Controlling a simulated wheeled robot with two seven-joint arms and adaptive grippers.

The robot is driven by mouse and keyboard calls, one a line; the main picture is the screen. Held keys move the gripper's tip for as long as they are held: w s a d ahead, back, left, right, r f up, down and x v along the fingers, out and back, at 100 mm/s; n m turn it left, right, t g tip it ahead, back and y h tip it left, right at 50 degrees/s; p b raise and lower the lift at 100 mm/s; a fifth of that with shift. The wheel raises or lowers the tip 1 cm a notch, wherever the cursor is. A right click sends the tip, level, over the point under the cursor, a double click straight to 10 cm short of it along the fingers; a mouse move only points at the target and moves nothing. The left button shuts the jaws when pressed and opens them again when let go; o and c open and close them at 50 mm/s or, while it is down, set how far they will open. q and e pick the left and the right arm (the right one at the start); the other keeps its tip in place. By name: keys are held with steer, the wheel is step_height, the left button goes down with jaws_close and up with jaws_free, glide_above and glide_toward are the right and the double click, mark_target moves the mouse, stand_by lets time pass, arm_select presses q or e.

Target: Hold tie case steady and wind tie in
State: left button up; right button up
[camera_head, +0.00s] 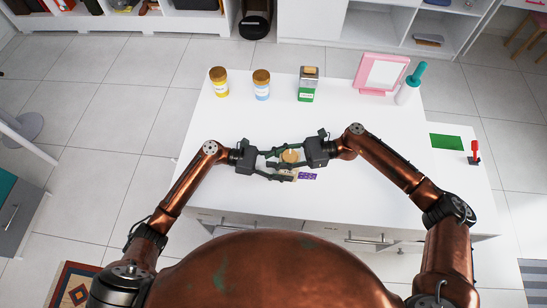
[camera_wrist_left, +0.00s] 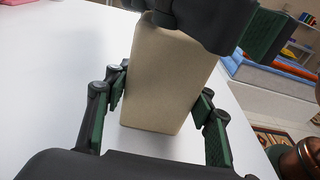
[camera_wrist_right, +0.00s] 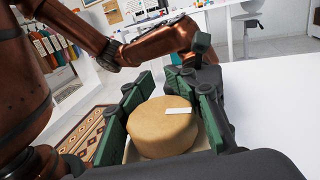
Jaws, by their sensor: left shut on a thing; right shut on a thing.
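The beige tie case (camera_wrist_left: 165,85) is a block held between the fingers of my left gripper (camera_wrist_left: 163,95), seen close up in the left wrist view. A round tan knob with a white mark (camera_wrist_right: 165,130) sits on top of the case, between the fingers of my right gripper (camera_wrist_right: 172,100). In the head view, the knob (camera_head: 290,156) shows between both grippers, over the white table. A purple patterned strip, likely the tie (camera_head: 307,176), lies flat just right of the case. Fingers hide most of the case in the head view.
At the table's (camera_head: 235,120) back stand a yellow jar (camera_head: 219,83), a blue jar (camera_head: 262,86), a green container (camera_head: 307,85), a pink-framed mirror (camera_head: 382,73) and a teal-topped bottle (camera_head: 410,85). A green card (camera_head: 446,142) and a red-handled object (camera_head: 475,152) are at right.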

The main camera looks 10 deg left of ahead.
steer(key=shift+w+d, duration=0.1)
steer(key=shift+c, duration=1.1)
steer(key=shift+w+f+t, duration=0.1)
steer(key=shift+f+t, duration=0.05)
steer(key=shift+t, duration=0.25)
